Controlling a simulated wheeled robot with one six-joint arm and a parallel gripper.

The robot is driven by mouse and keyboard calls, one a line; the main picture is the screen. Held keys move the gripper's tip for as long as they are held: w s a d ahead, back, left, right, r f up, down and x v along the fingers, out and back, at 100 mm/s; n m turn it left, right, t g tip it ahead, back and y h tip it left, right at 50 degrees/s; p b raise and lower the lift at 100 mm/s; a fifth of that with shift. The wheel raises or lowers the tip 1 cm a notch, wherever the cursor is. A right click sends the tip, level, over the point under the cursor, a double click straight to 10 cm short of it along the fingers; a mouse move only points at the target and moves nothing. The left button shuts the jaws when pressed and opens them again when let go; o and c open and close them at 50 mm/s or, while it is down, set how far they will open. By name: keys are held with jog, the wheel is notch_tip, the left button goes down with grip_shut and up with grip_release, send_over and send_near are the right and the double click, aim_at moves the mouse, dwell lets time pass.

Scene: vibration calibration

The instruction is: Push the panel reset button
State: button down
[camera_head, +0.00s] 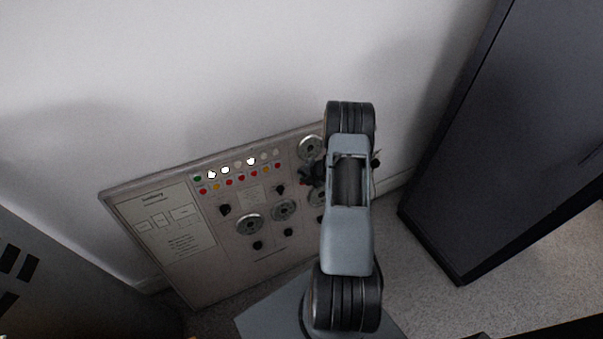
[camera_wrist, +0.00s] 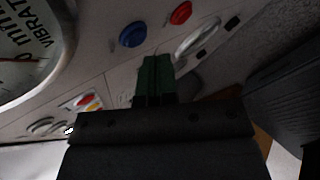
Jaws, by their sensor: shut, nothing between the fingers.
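The panel (camera_head: 170,270) leans against the white wall in the head view, with dials, knobs and rows of small coloured lights or buttons. In the wrist view its face (camera_wrist: 122,75) carries a blue round button (camera_wrist: 132,34) and a red round button (camera_wrist: 181,12). I cannot read which one is the reset button. My gripper (camera_wrist: 156,62) shows there as green fingers, shut and empty. Its tips appear just below the blue button in the picture; whether they touch the panel I cannot tell. In the head view my arm covers the panel's right part and the gripper is mostly hidden.
A large gauge (camera_wrist: 25,45) marked mm and VIBRAT fills the left of the wrist view. A tall dark cabinet (camera_head: 500,130) stands right of the panel, and a grey unit (camera_head: 60,285) stands at lower left. Grey floor (camera_head: 425,290) shows between panel and cabinet.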

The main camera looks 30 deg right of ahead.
jog(key=shift+s, duration=0.1)
jog(key=shift+s+a+r, duration=0.1)
jog(key=shift+s+r, duration=0.05)
jog(key=shift+s, duration=0.65)
jog(key=shift+s+a+r, duration=0.15)
jog(key=shift+s+r, duration=0.05)
jog(key=shift+s, duration=0.55)
jog(key=shift+s+a+r, duration=0.1)
jog(key=shift+s+r, duration=0.05)
jog(key=shift+s, duration=0.65)
jog(key=s+a+r+m+g+h+p, duration=0.1)
jog(key=s+a+r+m, duration=0.4)
jog(key=r, duration=0.7)
jog(key=s+a+r+m+g+p, duration=0.1)
jog(key=s+a+r+m, duration=0.4)
jog(key=a+r+m, duration=0.5)
jog(key=s+a+r+m+g+h+p, duration=0.1)
jog(key=s+a+r+m+p, duration=0.2)
jog(key=r, duration=1.1)
jog(key=s+a+m, duration=0.3)
jog(key=a+m, duration=0.1)
jog(key=shift+a+r+m+g+h+p, duration=0.2)
jog(key=shift+a+m+g+h+p, duration=0.1)
jog(key=shift+a+m+g+p, duration=0.1)
